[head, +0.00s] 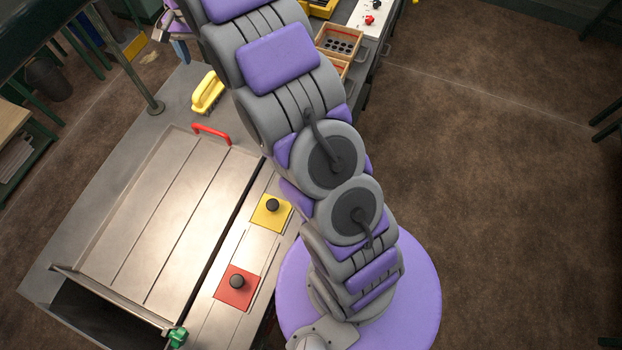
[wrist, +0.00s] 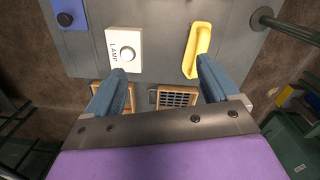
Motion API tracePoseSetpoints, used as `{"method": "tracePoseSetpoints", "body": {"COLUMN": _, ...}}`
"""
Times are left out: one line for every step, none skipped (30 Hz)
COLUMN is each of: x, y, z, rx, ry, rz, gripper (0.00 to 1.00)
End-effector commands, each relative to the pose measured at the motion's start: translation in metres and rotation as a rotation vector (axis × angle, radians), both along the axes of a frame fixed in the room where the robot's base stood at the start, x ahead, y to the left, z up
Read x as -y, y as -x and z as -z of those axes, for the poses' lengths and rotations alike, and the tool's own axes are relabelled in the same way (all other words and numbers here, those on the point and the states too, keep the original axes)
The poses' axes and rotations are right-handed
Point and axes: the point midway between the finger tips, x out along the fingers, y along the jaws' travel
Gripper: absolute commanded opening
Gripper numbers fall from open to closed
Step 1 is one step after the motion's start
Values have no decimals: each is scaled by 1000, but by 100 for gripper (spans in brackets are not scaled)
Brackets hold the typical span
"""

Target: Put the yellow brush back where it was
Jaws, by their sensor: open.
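The yellow brush (head: 207,92) lies on the grey bench top in the head view, left of my arm and just beyond a red handle. In the wrist view the yellow brush (wrist: 197,48) is just past the tip of the right-hand finger, apart from the space between the fingers. My gripper (wrist: 157,82) is open, with nothing between its two blue-grey fingers. In the head view my gripper is only partly seen at the top left edge, so its pose there is unclear. No place marked for the brush can be made out.
A metal post (head: 157,106) stands left of the brush. The red handle (head: 211,133) is on a metal lid. A white LAMP switch (wrist: 125,47) and a blue block (wrist: 70,18) are on the bench. Wooden crates (head: 340,42) stand behind my arm. Yellow and red button plates are nearer.

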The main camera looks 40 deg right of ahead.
Motion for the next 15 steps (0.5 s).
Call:
{"method": "tracePoseSetpoints", "body": {"x": 0, "y": 12, "z": -10, "rx": 2, "ry": 0, "rz": -20, "gripper": 88}}
{"method": "tracePoseSetpoints", "body": {"x": 0, "y": 19, "z": -12, "rx": -1, "ry": -1, "rz": -34, "gripper": 88}}
{"method": "tracePoseSetpoints", "body": {"x": 1, "y": 29, "z": -15, "rx": -7, "ry": -2, "rz": -51, "gripper": 88}}
{"method": "tracePoseSetpoints", "body": {"x": 1, "y": 36, "z": -19, "rx": -9, "ry": -2, "rz": -65, "gripper": 88}}
{"method": "tracePoseSetpoints", "body": {"x": 1, "y": 42, "z": -23, "rx": -9, "ry": -3, "rz": -77, "gripper": 88}}
{"method": "tracePoseSetpoints", "body": {"x": 1, "y": 52, "z": -26, "rx": -15, "ry": -4, "rz": -96, "gripper": 88}}
{"method": "tracePoseSetpoints", "body": {"x": 1, "y": 60, "z": -28, "rx": -20, "ry": -5, "rz": -108, "gripper": 88}}
{"method": "tracePoseSetpoints", "body": {"x": 1, "y": 67, "z": -31, "rx": -20, "ry": -5, "rz": -122, "gripper": 88}}
{"method": "tracePoseSetpoints", "body": {"x": 1, "y": 77, "z": -35, "rx": -21, "ry": -6, "rz": -139, "gripper": 88}}
{"method": "tracePoseSetpoints", "body": {"x": 1, "y": 85, "z": -36, "rx": -26, "ry": -7, "rz": -153, "gripper": 88}}
{"method": "tracePoseSetpoints", "body": {"x": 1, "y": 93, "z": -38, "rx": -29, "ry": -9, "rz": -166, "gripper": 88}}
{"method": "tracePoseSetpoints", "body": {"x": 2, "y": 103, "z": -42, "rx": -28, "ry": -9, "rz": -185, "gripper": 88}}
{"method": "tracePoseSetpoints", "body": {"x": 2, "y": 111, "z": -44, "rx": -31, "ry": -10, "rz": -197, "gripper": 88}}
{"method": "tracePoseSetpoints", "body": {"x": 2, "y": 119, "z": -44, "rx": -35, "ry": -12, "rz": -211, "gripper": 88}}
{"method": "tracePoseSetpoints", "body": {"x": 2, "y": 129, "z": -47, "rx": -36, "ry": -13, "rz": -227, "gripper": 88}}
